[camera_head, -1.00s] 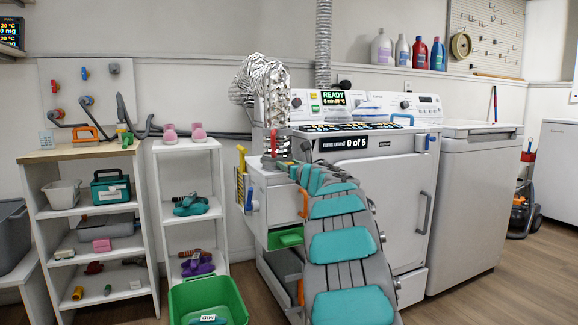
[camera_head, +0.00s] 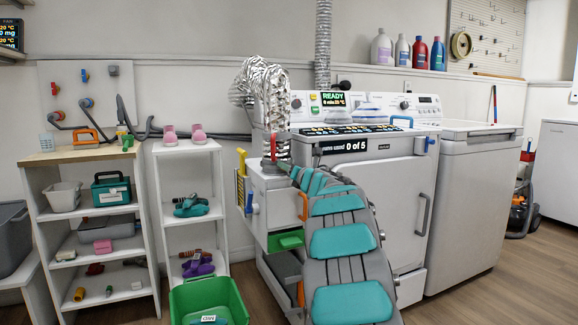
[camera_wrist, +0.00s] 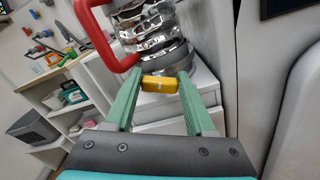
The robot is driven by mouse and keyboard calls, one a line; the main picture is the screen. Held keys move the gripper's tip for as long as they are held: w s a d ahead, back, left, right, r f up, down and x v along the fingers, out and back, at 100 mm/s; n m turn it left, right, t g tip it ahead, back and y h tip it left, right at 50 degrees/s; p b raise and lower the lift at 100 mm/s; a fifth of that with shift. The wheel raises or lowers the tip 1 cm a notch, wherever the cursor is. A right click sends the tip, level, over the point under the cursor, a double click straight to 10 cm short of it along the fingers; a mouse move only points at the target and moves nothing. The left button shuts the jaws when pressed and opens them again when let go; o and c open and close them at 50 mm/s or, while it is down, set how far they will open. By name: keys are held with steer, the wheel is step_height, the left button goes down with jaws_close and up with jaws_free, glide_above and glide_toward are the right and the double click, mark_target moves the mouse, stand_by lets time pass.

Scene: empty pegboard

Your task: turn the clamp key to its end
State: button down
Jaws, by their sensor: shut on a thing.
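The clamp key is a small yellow block (camera_wrist: 160,84) between my green fingertips in the wrist view. It sits at the front of a dark grey clamp band (camera_wrist: 168,62) around the base of a silver foil duct (camera_wrist: 150,28). My gripper (camera_wrist: 158,88) is shut on the key. In the head view the foil duct (camera_head: 276,115) rises from the white cabinet beside the dryer, and my gripper (camera_head: 283,164) is at its base. The key cannot be made out in the head view, and my fingers are small there.
A red handle (camera_wrist: 94,35) curves close to the duct at the left in the wrist view. The white dryer (camera_head: 385,185) stands to the right of my arm. White shelves (camera_head: 190,205) and a green bin (camera_head: 208,300) are at the left.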

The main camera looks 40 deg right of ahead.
steer(key=shift+d+f+m+p, duration=0.15)
steer(key=shift+m+p, duration=0.95)
steer(key=shift+m, duration=1.1)
steer(key=shift+c, duration=1.2)
jaws_free()
